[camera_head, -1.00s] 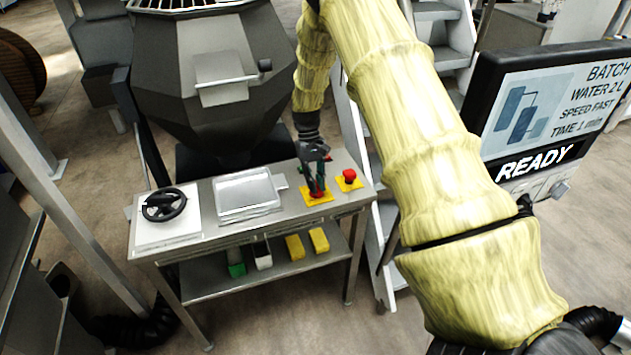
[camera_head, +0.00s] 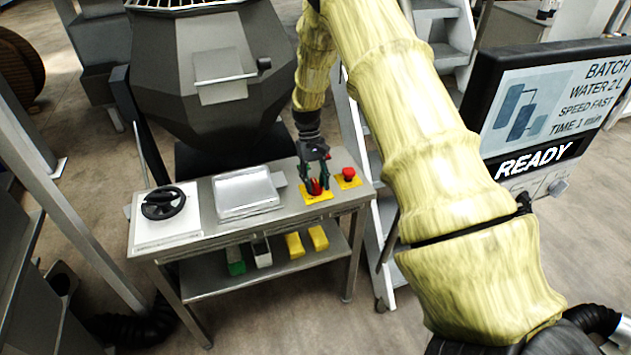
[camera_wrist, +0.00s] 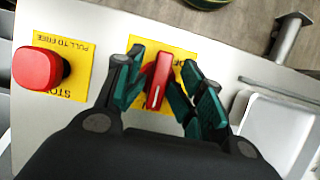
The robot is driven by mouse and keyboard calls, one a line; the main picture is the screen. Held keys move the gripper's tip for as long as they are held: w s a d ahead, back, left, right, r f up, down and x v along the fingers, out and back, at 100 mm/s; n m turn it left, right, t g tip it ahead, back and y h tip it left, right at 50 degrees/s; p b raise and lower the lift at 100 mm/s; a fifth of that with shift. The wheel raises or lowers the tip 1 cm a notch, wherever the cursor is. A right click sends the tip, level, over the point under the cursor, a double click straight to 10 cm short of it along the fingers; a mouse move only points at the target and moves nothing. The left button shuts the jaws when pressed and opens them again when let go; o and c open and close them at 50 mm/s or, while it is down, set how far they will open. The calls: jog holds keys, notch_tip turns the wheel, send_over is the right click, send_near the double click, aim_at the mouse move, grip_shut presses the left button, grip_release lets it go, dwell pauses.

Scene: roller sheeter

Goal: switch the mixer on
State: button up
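The red switch handle (camera_wrist: 158,82) stands on a yellow plate (camera_wrist: 180,60) with partly hidden lettering. In the head view the red switch (camera_head: 313,187) is on its yellow plate (camera_head: 318,197) at the right part of the steel table. My gripper (camera_wrist: 160,92) is open, with green-padded fingers on either side of the handle. The left finger is very close to it; I cannot tell if they touch. A gap shows on the right side. In the head view my gripper (camera_head: 315,175) points down over the switch. The mixer (camera_head: 215,80) is the dark faceted vessel behind the table.
A red mushroom stop button (camera_wrist: 38,68) sits beside the switch; it also shows in the head view (camera_head: 348,174). A metal tray (camera_head: 246,193) and a black handwheel (camera_head: 163,203) are on the table (camera_head: 290,205). The batch screen (camera_head: 545,110) reads READY.

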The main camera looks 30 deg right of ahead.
jog(key=shift+w+r, duration=0.15)
jog(key=shift+w, duration=0.05)
jog(key=shift+w+d+r, duration=0.1)
jog(key=shift+w+r, duration=0.05)
jog(key=shift+r, duration=0.05)
jog(key=v, duration=1.1)
jog(key=shift+r, duration=0.2)
dwell(0.5)
